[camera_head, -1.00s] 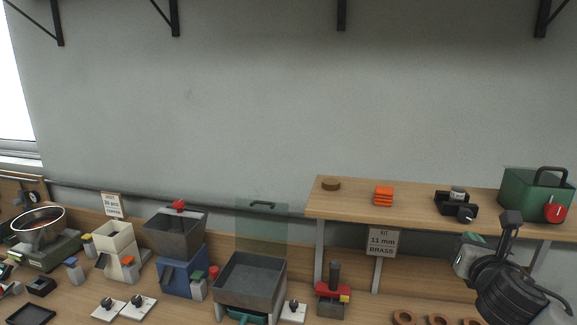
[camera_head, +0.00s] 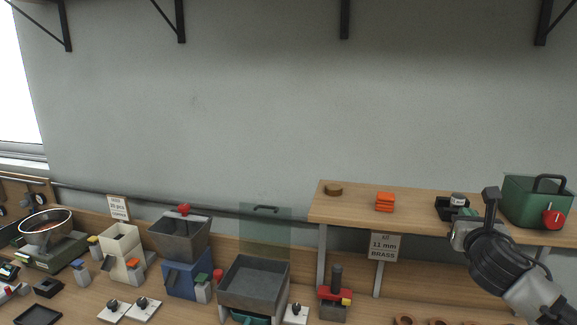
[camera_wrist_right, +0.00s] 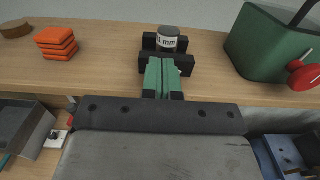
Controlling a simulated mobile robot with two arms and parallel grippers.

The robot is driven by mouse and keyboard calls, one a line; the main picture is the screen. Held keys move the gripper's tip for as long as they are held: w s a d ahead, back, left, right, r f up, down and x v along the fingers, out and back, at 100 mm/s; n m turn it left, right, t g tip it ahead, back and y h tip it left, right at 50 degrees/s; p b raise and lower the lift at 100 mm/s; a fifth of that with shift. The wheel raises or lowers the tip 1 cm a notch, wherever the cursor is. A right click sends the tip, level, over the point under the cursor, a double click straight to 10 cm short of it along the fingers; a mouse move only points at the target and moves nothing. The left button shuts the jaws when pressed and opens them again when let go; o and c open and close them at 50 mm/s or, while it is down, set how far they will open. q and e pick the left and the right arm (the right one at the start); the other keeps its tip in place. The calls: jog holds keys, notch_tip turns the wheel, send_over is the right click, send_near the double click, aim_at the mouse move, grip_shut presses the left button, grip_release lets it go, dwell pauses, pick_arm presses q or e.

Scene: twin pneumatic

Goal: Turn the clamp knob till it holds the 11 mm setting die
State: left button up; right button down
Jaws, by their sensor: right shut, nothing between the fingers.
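The black clamp block (camera_head: 444,208) sits on the raised wooden shelf, right of centre in the head view. The setting die (camera_head: 458,199), a dark cylinder with a white label, sits in it; in the right wrist view the label on the die (camera_wrist_right: 172,40) ends in "mm". My right gripper (camera_head: 464,214) is at the clamp's front, its green-padded fingers shut and empty. In the right wrist view the fingertips (camera_wrist_right: 161,64) reach the front of the clamp block (camera_wrist_right: 186,65). The clamp knob is hidden behind the fingers, so I cannot tell whether they touch it. My left gripper is out of view.
On the shelf (camera_head: 345,210), orange blocks (camera_head: 384,202) and a brown disc (camera_head: 333,190) lie left of the clamp. A green box (camera_head: 530,205) with a red knob stands close on its right. A sign (camera_head: 384,247) reading "11 mm BRASS" hangs below the shelf front.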

jog(key=shift+d+r, duration=0.2)
jog(key=shift+r, duration=0.3)
jog(key=shift+f, duration=0.2)
jog(key=shift+d+r+p, duration=0.15)
jog(key=shift+p, duration=0.3)
jog(key=shift+d+r+p, duration=0.1)
jog(key=shift+d+p, duration=0.1)
jog(key=shift+p, duration=0.55)
jog(key=shift+s+d+f+p, duration=0.15)
jog(key=shift+d+p, duration=0.2)
jog(key=shift+p, duration=0.2)
jog(key=shift+s+d+f+p, duration=0.1)
jog(key=shift+d+p, duration=0.25)
jog(key=shift+p, duration=0.15)
jog(key=shift+d+f, duration=0.1)
jog(key=shift+f, duration=0.25)
